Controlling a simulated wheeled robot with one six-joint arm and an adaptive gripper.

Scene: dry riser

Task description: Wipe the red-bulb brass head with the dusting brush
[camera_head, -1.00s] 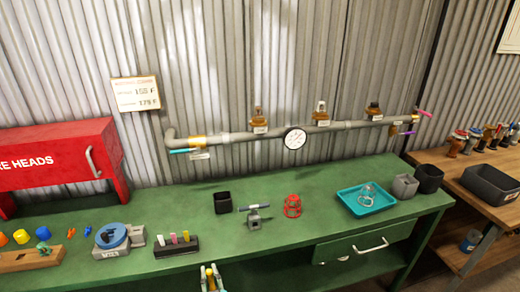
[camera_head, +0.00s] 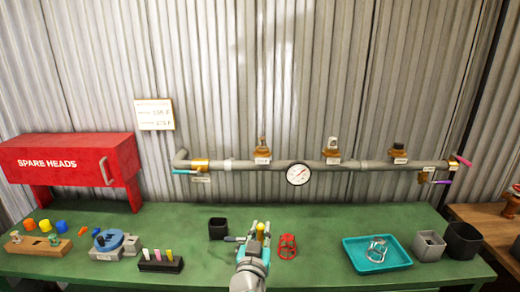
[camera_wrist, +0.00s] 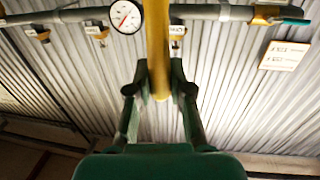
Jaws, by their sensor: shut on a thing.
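My gripper (camera_head: 257,236) is shut on a yellow handle (camera_head: 261,231), which I take to be the dusting brush. It is over the green bench, well below the pipe. In the wrist view the handle (camera_wrist: 157,55) stands between the fingers (camera_wrist: 159,92) and runs out of the top of the picture; its bristles do not show. Brass-coloured heads stand on the grey pipe: a left one (camera_head: 263,152), a middle one with a pale top (camera_head: 332,150) and a right one with a dark top (camera_head: 398,153). The bulb colours are too small to tell.
A gauge (camera_head: 299,173) hangs on the pipe. On the bench are a black cup (camera_head: 218,229), a red wire cage (camera_head: 287,246), a teal tray (camera_head: 353,263) with a wire cage, and a black rack (camera_head: 160,265). The red cabinet (camera_head: 70,160) stands left. The space before the pipe is clear.

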